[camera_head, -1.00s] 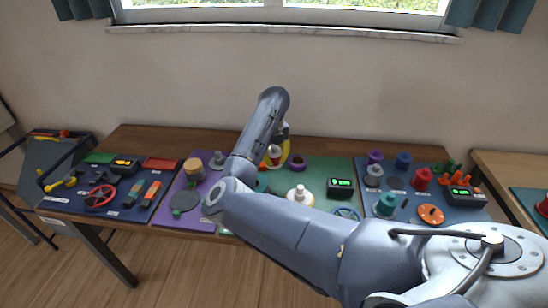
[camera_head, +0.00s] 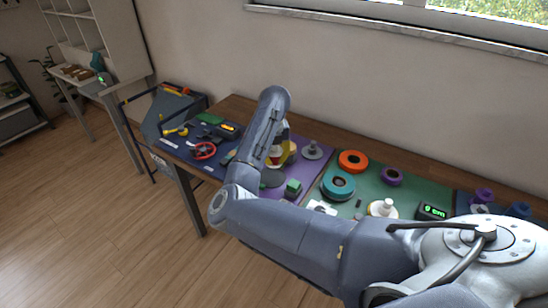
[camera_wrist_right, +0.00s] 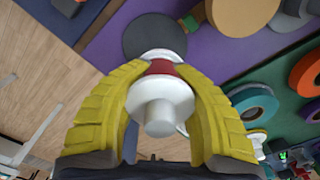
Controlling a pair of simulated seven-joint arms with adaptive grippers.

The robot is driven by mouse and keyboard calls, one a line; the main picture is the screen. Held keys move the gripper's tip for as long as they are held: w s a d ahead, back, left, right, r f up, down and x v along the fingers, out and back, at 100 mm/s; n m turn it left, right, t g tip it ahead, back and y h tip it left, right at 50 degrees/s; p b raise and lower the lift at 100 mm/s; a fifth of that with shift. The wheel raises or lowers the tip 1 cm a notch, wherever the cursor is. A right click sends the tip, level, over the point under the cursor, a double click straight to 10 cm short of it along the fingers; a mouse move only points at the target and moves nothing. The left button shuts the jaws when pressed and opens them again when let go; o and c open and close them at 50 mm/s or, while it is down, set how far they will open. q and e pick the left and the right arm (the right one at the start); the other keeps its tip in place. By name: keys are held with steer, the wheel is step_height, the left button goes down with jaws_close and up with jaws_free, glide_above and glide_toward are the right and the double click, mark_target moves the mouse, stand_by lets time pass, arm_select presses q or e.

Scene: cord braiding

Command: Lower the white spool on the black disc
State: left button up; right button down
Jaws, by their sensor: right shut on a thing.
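My right gripper (camera_wrist_right: 165,95) has yellow fingers and is shut on the white spool (camera_wrist_right: 159,102), which has a red band around its middle. In the right wrist view the spool's far end overlaps the near edge of the black disc (camera_wrist_right: 152,36). The disc lies flat on the purple mat, and I cannot tell the height between them. In the head view my forearm partly hides the right gripper (camera_head: 281,150), and the black disc (camera_head: 272,178) shows just below it. My left gripper is not in view.
A wooden cylinder (camera_wrist_right: 240,14) stands close beside the disc. A grey post piece (camera_head: 312,150) and a green block (camera_head: 293,188) are also near. Teal (camera_head: 338,185) and orange (camera_head: 353,161) rings and another white piece (camera_head: 383,207) sit on the green mat.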

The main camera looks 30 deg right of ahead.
mark_target(272, 177)
steer(key=shift+w+a+f, duration=0.2)
steer(key=shift+a+f, duration=0.05)
steer(key=shift+a, duration=0.15)
steer(key=shift+f, duration=2.25)
steer(key=shift+f, duration=0.3)
steer(key=shift+f, duration=0.35)
steer(key=shift+f, duration=0.4)
steer(key=c, duration=1.2)
jaws_free()
steer(key=shift+o, duration=0.2)
steer(key=shift+r, duration=4)
